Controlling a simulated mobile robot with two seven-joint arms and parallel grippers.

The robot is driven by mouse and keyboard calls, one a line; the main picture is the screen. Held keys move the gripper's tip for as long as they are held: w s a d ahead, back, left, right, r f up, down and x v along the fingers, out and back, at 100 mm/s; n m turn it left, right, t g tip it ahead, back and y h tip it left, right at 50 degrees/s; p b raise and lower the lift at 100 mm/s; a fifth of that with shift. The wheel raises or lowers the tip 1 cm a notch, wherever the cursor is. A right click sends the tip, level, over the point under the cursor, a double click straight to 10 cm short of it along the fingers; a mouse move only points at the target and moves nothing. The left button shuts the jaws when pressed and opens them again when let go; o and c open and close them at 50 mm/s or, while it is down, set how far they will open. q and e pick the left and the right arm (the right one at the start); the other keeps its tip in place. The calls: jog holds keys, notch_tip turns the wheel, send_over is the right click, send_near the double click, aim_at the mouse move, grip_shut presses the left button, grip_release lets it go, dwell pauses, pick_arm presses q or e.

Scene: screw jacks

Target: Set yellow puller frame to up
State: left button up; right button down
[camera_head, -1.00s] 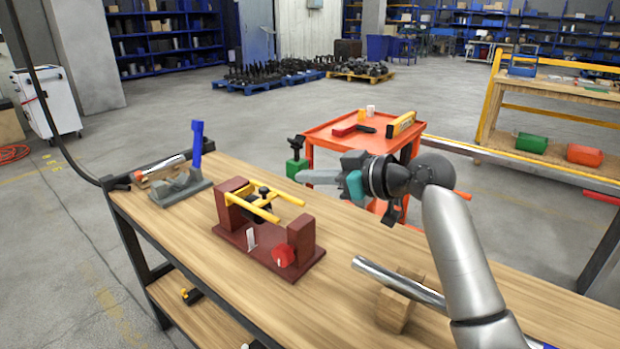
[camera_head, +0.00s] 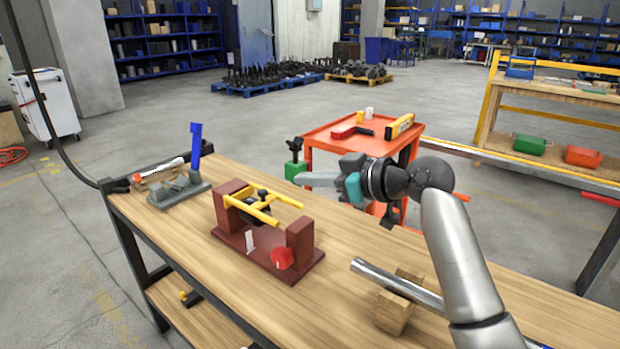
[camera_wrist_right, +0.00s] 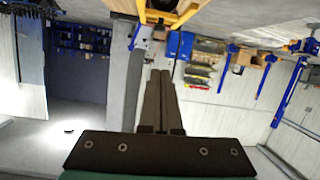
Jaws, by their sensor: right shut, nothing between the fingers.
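The yellow puller frame (camera_head: 262,209) sits on a dark red stand (camera_head: 228,205) on the wooden bench. Its two yellow arms lie nearly level and reach to the right across the stand. A dark screw part shows between them. A red knob (camera_head: 282,258) and a small white upright tab (camera_head: 249,242) are on the stand's front side. My right gripper (camera_head: 297,178) is shut and empty, above and behind the puller frame, apart from it, pointing left. Its shut fingers also show in the right wrist view (camera_wrist_right: 158,76). My left gripper is not in view.
A grey fixture with a blue lever (camera_head: 196,145) stands at the bench's left end. A metal bar (camera_head: 371,269) rests on a wooden block (camera_head: 397,308) to the right. An orange cart (camera_head: 345,143) stands behind the bench. The bench top (camera_head: 175,226) is clear left of the stand.

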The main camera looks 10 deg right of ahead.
jog(key=shift+s+d, duration=0.1)
dwell(0.3)
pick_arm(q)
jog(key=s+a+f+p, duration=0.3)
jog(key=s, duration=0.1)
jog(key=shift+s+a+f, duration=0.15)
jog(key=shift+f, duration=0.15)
pick_arm(e)
jog(key=v, duration=1.5)
